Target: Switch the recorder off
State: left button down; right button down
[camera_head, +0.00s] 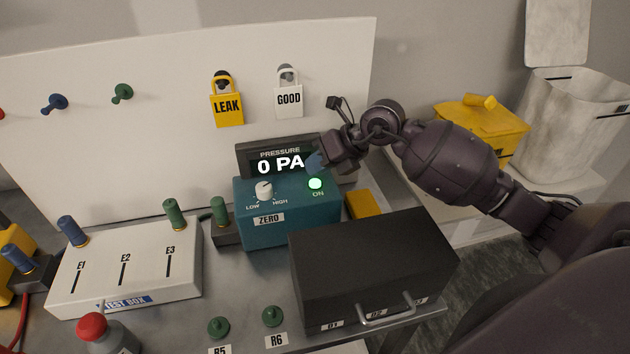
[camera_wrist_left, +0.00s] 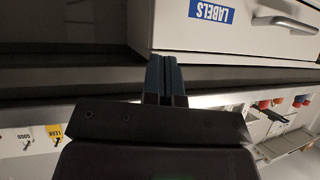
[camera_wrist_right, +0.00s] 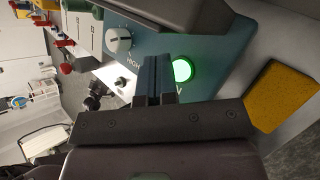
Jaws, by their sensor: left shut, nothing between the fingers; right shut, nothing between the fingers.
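The recorder (camera_head: 290,217) is a teal box with a dark display reading "PRESSURE 0 PA". Its front has a white LOW/HIGH knob (camera_head: 264,190), a ZERO label and a round button (camera_head: 315,183) lit green above the word ON. My right gripper (camera_head: 316,163) is shut and empty, just above and behind the lit button. In the right wrist view its closed fingers (camera_wrist_right: 158,80) appear beside the green button (camera_wrist_right: 182,70); I cannot tell if they touch the box.
A black drawer box (camera_head: 370,265) stands right in front of the recorder, with a yellow block (camera_head: 362,203) behind it. A white test box (camera_head: 125,270) lies to the left. Yellow LEAK (camera_head: 227,108) and white GOOD (camera_head: 289,101) padlock tags hang on the back panel.

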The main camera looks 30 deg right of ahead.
dwell(0.8)
jog(key=shift+f, duration=0.35)
dwell(0.4)
